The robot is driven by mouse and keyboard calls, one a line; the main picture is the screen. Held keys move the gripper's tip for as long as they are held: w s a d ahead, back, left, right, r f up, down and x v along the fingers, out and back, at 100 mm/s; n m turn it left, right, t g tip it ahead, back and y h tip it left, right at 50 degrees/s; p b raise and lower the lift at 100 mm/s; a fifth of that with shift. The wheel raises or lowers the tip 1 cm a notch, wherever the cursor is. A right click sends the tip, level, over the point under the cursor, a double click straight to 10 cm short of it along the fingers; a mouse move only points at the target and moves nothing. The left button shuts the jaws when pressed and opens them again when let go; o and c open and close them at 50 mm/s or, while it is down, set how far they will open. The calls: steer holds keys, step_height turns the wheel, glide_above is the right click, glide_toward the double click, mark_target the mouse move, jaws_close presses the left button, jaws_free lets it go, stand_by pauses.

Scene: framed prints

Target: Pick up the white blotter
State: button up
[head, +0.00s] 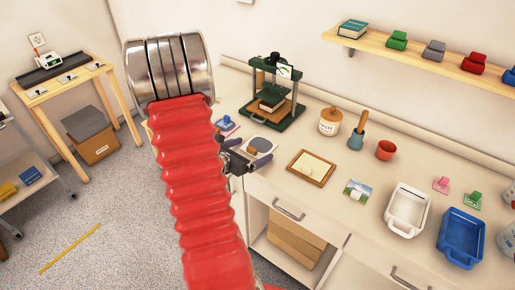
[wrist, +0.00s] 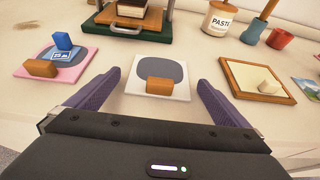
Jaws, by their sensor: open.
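The white blotter (wrist: 137,88) looks like a flat white square with a dark grey oval and an orange-brown block (wrist: 159,86) near its front edge. It lies on the counter, centred in the wrist view. In the head view the white blotter (head: 272,142) is partly hidden behind my gripper (head: 243,150). My gripper (wrist: 158,80) is open and empty, its purple fingers on the left and right of the white blotter, apart from it. How high the fingers are above the counter is hard to tell.
A pink square (wrist: 78,67) with blue and orange-brown blocks lies left of the white blotter. A wooden frame (wrist: 264,98) with a small cream block lies right. A green press (wrist: 130,30) stands behind. A paste jar (head: 329,122) and trays (head: 407,212) stand further right.

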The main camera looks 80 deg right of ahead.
steer(key=c, duration=1)
steer(key=shift+r, duration=0.1)
steer(key=shift+c, duration=0.2)
steer(key=shift+r, duration=4.9)
